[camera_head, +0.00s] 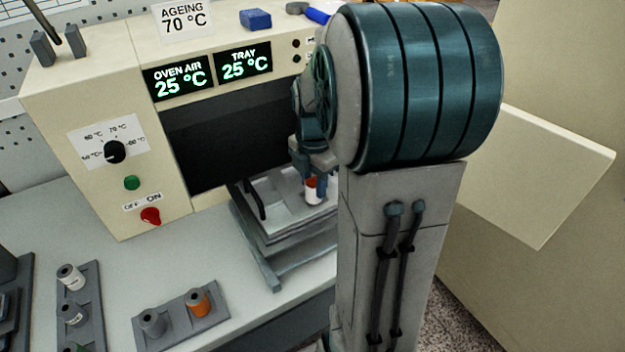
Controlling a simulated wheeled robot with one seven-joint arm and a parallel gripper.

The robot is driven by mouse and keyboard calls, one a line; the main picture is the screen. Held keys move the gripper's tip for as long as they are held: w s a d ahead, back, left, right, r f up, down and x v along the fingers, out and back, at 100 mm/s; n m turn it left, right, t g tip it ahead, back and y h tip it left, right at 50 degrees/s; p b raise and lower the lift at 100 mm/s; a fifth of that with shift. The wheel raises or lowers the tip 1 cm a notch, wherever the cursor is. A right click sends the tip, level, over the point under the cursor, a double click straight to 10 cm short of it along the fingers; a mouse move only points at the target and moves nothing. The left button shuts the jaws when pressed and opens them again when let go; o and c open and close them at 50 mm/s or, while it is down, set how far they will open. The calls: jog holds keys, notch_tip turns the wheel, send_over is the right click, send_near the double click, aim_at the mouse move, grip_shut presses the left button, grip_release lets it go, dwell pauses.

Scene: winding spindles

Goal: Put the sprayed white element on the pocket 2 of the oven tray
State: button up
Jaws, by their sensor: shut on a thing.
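My gripper (314,190) is shut on a small white element (311,196) with an orange-red patch near its top. It holds the element over the right part of the grey oven tray (270,222), which sticks out in front of the dark oven opening. The fingers and my arm cover part of the element and the tray's right side. I cannot tell whether the element touches the tray, nor which pocket is under it.
The oven panel has a dial (115,152), a green button (132,183) and a red switch (151,216). A left rack (94,292) holds several spindles. A front rack (180,342) holds a grey (152,322) and an orange spindle (198,303). A dark handle (254,199) stands at the tray's left.

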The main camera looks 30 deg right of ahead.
aim_at(314, 182)
jog(key=shift+f, duration=0.2)
jog(key=shift+f, duration=0.15)
jog(key=o, duration=1)
notch_tip(314, 182, up, 12)
jog(key=shift+s+a+f+m+t, duration=0.5)
jog(key=shift+s+a+f+m, duration=0.6)
jog(key=shift+s+a+m, duration=1.7)
jog(key=shift+s+a+f+m+t, duration=0.5)
jog(key=shift+s+a+f+m, duration=0.7)
jog(key=shift+m, duration=2.85)
jog(key=shift+s+a+f+m+t, duration=0.5)
jog(key=shift+s+a+f+m, duration=0.45)
jog(key=shift+s+a+m, duration=1.9)
